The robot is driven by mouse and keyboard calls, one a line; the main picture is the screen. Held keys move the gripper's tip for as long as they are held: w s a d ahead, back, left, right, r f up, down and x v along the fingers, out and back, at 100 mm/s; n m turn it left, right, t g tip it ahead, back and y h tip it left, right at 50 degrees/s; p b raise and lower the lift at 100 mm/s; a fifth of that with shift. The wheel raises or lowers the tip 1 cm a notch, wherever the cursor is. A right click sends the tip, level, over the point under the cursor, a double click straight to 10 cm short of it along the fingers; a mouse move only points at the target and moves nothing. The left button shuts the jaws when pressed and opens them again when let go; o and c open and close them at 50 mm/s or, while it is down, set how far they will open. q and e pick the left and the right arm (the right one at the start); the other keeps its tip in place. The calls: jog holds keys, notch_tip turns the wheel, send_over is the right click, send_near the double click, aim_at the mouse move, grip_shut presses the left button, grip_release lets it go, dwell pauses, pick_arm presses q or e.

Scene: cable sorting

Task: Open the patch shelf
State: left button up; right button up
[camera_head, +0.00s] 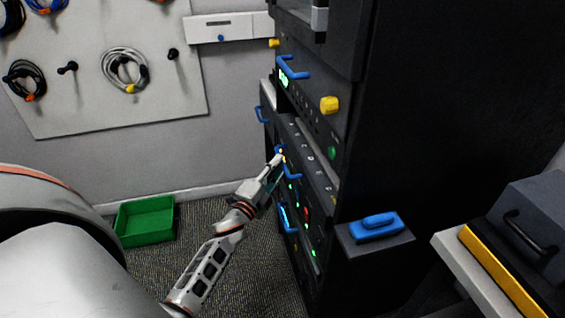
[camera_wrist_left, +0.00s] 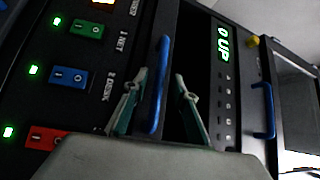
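The tall black rack (camera_head: 400,120) carries several blue handles on its front. My left gripper (camera_head: 281,157) is at the rack's front at mid height, close to a blue handle (camera_head: 292,173). In the left wrist view my left gripper (camera_wrist_left: 158,100) is open, with one finger on each side of an upright-looking blue handle (camera_wrist_left: 160,75). Gaps show between the fingers and the handle. A panel of coloured switches (camera_wrist_left: 68,78) is left of the handle, and a green display (camera_wrist_left: 223,43) is right of it. I cannot read which unit is the patch shelf. My right gripper is out of view.
Another blue handle (camera_wrist_left: 265,110) sits beyond the display. A yellow knob (camera_head: 329,105) sticks out of the rack. A green bin (camera_head: 146,221) lies on the floor by the wall. A pegboard (camera_head: 100,70) holds coiled cables. A blue-topped block (camera_head: 376,226) stands right of the rack front.

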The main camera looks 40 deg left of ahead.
pick_arm(q)
jog(key=shift+w+a+r, duration=0.1)
jog(key=shift+w+r, duration=0.05)
jog(key=shift+w, duration=1.35)
jog(key=shift+c, duration=0.4)
grip_shut()
jog(key=s+a, duration=2.1)
jog(key=s, duration=0.4)
jog(key=shift+a, duration=0.3)
jog(key=shift+s, duration=0.1)
jog(key=shift+o, duration=0.4)
grip_release()
